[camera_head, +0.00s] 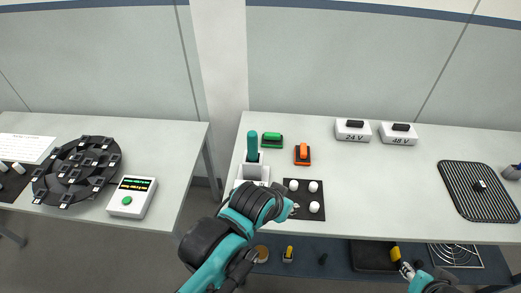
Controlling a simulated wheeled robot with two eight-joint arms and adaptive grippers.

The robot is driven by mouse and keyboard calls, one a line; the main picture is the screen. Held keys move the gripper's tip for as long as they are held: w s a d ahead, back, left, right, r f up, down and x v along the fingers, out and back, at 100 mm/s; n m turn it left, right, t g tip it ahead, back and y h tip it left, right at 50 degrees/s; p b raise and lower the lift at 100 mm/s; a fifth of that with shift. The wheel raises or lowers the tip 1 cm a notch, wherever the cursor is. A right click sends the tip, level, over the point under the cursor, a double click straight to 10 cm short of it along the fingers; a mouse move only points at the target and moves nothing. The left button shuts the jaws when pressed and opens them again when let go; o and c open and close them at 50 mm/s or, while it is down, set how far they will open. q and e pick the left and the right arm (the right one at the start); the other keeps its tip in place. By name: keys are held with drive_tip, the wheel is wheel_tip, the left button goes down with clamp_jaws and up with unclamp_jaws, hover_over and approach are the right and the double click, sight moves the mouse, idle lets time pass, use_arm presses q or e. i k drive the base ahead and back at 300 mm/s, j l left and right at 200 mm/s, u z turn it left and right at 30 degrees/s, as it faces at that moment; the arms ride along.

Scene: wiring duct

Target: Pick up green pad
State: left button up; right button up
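The green pad (272,138), a small green block on a dark base, sits near the back left of the right-hand table. My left arm comes up from the bottom of the picture. Its gripper (293,208) is at the table's front edge, in front of and well apart from the green pad. Its fingers are small and partly hidden by the wrist, so their opening is unclear. My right gripper (405,268) is low at the bottom right, below the tabletop. It is too small to tell whether it is open.
An orange pad (302,154) is right of the green one. A teal-handled tool (253,147) stands upright in a white holder (254,171). A black mat (319,215) holds white knobs. White 24 V (353,133) and 48 V (398,137) boxes stand behind. The table's middle is clear.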

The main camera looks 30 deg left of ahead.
sight(268, 139)
drive_tip(key=u, duration=1.85)
drive_tip(key=l+u, duration=0.8)
drive_tip(key=i+l, duration=0.1)
drive_tip(key=i, duration=0.1)
